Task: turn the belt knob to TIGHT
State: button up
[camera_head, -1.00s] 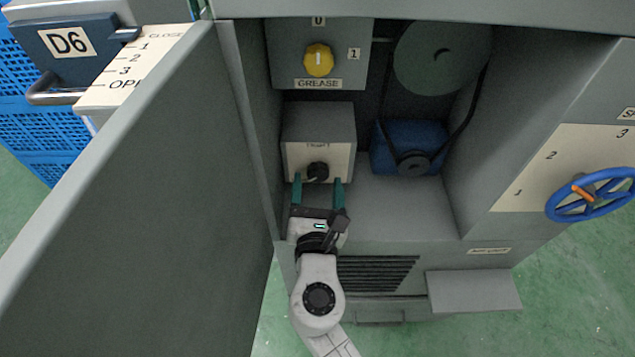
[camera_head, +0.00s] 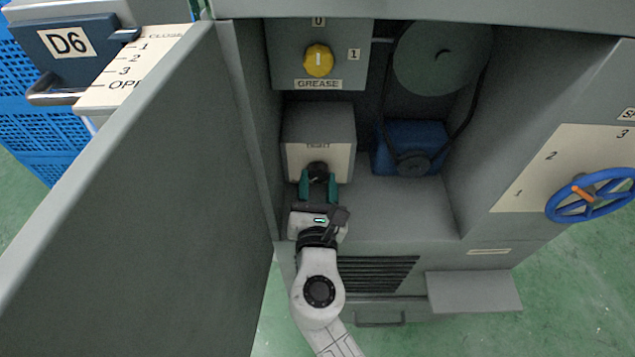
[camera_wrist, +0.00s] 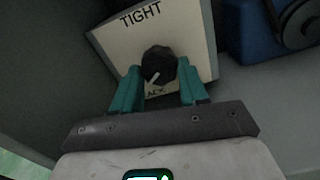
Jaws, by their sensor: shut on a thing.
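The black belt knob (camera_wrist: 159,65) sits on the pale face of a grey box (camera_head: 319,125) inside the open cabinet. In the wrist view TIGHT is printed above the knob, and a partly covered label ending in "ACK" is below it. The knob's white pointer line slants toward the lower left, on the side of the lower label. My gripper (camera_wrist: 158,84) has its teal fingers on either side of the knob, closed on it. In the head view the fingers (camera_head: 318,186) cover the lower part of the knob (camera_head: 317,169).
A yellow GREASE knob (camera_head: 319,60) is on a panel above. A blue motor (camera_head: 409,148) with a belt and large pulley (camera_head: 443,57) is at the right. The open door (camera_head: 140,215) stands to the left. A blue handwheel (camera_head: 592,195) is on the right panel.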

dwell(0.3)
jog(key=m+b, duration=0.1)
jog(key=m, duration=0.2)
jog(key=shift+f+b, duration=0.15)
jog(key=shift+b, duration=0.2)
jog(key=m+b, duration=0.2)
jog(key=m, duration=0.2)
jog(key=shift+a+m, duration=0.1)
jog(key=shift+m, duration=0.2)
jog(key=m+b, duration=0.3)
jog(key=m, duration=0.1)
jog(key=shift+a+m, duration=0.1)
jog(key=shift+m, duration=0.2)
jog(key=m+b, duration=0.2)
jog(key=m, duration=0.1)
jog(key=shift+m, duration=0.3)
jog(key=m+b, duration=0.1)
jog(key=m, duration=0.1)
jog(key=m+b, duration=0.2)
jog(key=shift+r+m, duration=0.2)
jog(key=shift+m, duration=0.1)
jog(key=shift+r+m+b, duration=0.1)
jog(key=shift+m+b, duration=1.35)
jog(key=shift+m, duration=0.75)
